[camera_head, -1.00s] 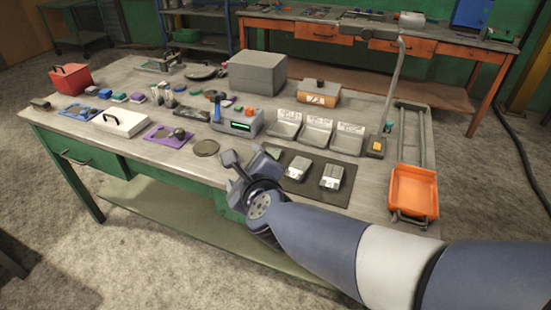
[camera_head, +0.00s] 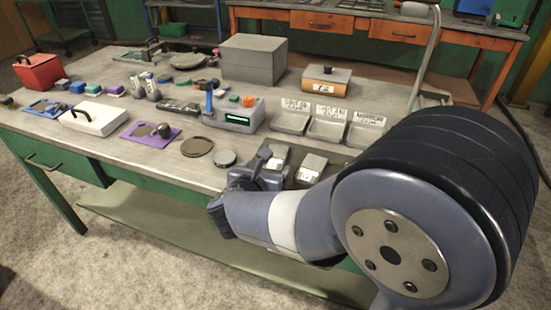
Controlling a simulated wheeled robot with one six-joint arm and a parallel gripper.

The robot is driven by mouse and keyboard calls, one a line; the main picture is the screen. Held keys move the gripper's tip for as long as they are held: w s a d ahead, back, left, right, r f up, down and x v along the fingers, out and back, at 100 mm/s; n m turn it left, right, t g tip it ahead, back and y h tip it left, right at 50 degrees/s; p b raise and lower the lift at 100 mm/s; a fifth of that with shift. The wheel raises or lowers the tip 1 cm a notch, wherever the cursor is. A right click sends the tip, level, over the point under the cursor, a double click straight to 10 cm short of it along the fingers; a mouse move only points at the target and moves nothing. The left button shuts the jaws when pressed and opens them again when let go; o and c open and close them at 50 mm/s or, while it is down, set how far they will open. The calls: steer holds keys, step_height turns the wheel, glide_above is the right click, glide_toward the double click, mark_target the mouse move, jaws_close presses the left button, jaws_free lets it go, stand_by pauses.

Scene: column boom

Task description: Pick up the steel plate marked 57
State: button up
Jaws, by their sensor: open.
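Two small steel blocks or plates with pale labels lie on a dark mat near the front edge of the workbench: the left steel plate (camera_head: 279,155) and the right steel plate (camera_head: 311,168). Their markings are too small to read, so I cannot tell which is 57. My gripper (camera_head: 256,168) is open, just left of the left plate. It hides part of the mat and perhaps the plate's lower edge. I cannot tell whether it touches the plate.
Three labelled grey trays (camera_head: 328,126) stand behind the plates. A scale-like device (camera_head: 233,115) with a green display and two round discs (camera_head: 197,146) (camera_head: 225,158) lie to the left. A large grey box (camera_head: 253,60) and an orange-fronted box (camera_head: 326,79) stand farther back.

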mark_target(275, 156)
steer(key=x, duration=0.5)
steer(key=shift+w+d+r, duration=0.3)
steer(key=shift+d, duration=0.1)
steer(key=shift+r, duration=0.1)
steer(key=c, duration=1.5)
